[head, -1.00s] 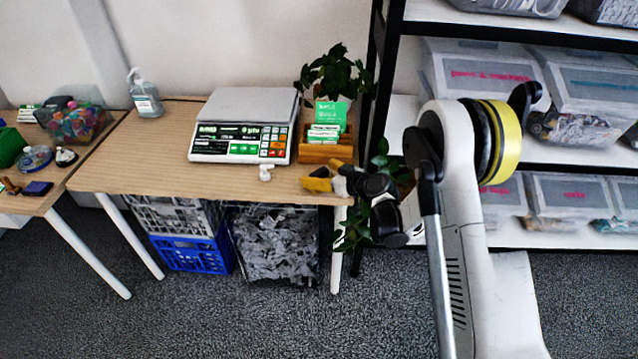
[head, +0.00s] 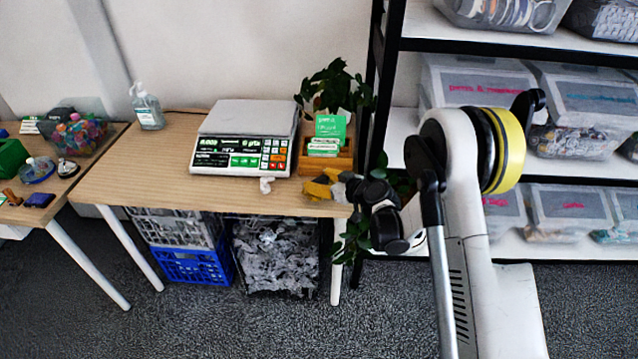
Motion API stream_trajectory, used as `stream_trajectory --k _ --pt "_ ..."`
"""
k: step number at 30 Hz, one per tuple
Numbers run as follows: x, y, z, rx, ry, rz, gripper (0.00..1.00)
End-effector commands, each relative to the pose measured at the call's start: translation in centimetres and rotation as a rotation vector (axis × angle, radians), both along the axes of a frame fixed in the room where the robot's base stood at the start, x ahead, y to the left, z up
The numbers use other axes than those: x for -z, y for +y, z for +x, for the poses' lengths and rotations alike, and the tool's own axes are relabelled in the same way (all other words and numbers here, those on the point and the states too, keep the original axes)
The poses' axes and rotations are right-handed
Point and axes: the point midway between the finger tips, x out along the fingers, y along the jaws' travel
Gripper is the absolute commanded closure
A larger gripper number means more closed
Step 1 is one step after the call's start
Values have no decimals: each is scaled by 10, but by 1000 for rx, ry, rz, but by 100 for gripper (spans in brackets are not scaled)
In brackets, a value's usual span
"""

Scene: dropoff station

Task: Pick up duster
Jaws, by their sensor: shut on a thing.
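The duster (head: 317,190) appears as a small crumpled yellow thing at the front right edge of the wooden table, just below the card holder. My gripper (head: 337,187) reaches in from the right at the table's front corner and is shut on the duster. The fingertips are small and partly merge with the yellow shape, so the exact hold is hard to make out. The duster is at about table height; whether it still touches the top cannot be told.
A scale (head: 243,139) stands left of my gripper, with a small whitish item (head: 266,185) before it. A wooden holder with green cards (head: 330,128) and a plant (head: 335,84) are close behind. A black-framed shelf (head: 377,80) stands right. Crates sit under the table.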

Motion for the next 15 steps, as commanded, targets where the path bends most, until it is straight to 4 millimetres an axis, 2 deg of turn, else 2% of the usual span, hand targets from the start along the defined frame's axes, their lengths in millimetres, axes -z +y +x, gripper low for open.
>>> stream_trajectory --k 1,3,9,15 --pt "-14 0 0 0 0 0 77" --pt "-27 -3 -1 1 0 0 77" --pt "-54 -51 -13 6 0 1 77" --pt "-77 -90 -24 4 0 2 77"
